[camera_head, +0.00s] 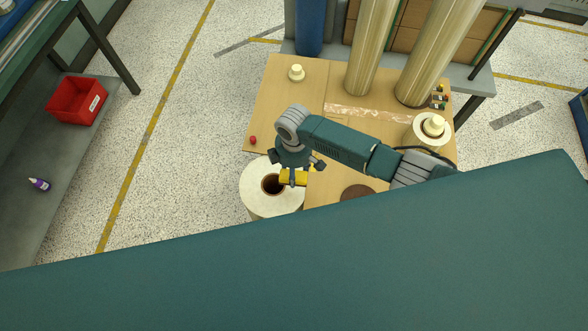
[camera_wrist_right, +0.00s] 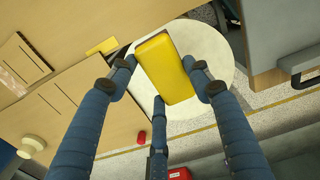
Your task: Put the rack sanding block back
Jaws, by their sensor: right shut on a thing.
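The sanding block is a yellow rectangular block. In the head view the block (camera_head: 294,177) is in my right gripper (camera_head: 300,167), above the top of a white roll with a dark core. In the right wrist view the block (camera_wrist_right: 165,70) sits tilted between the fingers of my right gripper (camera_wrist_right: 165,80), which is shut on it. My left gripper is in neither view. I cannot make out a rack for the block with certainty.
The white roll (camera_head: 256,203) stands at the left edge of the wooden table (camera_head: 270,105). A small red item (camera_head: 252,140) and a cream knob-like piece (camera_head: 296,72) are on the table. Tall wrapped rolls (camera_head: 370,45) stand at the back. A red bin (camera_head: 78,101) is far left.

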